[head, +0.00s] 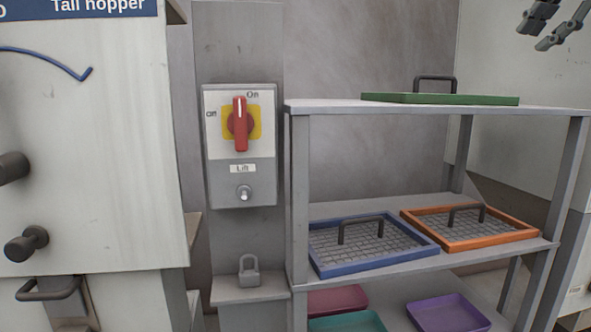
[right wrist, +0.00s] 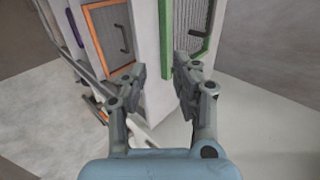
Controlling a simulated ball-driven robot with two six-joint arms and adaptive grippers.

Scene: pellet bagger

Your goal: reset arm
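My right gripper (head: 556,24) shows at the top right of the head view, above and to the right of the shelf rack, with its fingers apart. In the right wrist view my right gripper (right wrist: 158,88) is open, and nothing sits between its fingertips. The shelf rack, seen tilted, lies beyond the fingers there, with the green-framed tray (right wrist: 188,45) and the orange-framed tray (right wrist: 108,28). My left gripper is in neither view.
The shelf rack (head: 440,106) holds a green tray (head: 440,99) on top. Blue (head: 325,262) and orange (head: 455,246) mesh trays lie on its middle shelf. A red-handled switch (head: 240,125) stands left of it. A padlock (head: 249,271) sits on a ledge. The tall hopper (head: 100,180) fills the left.

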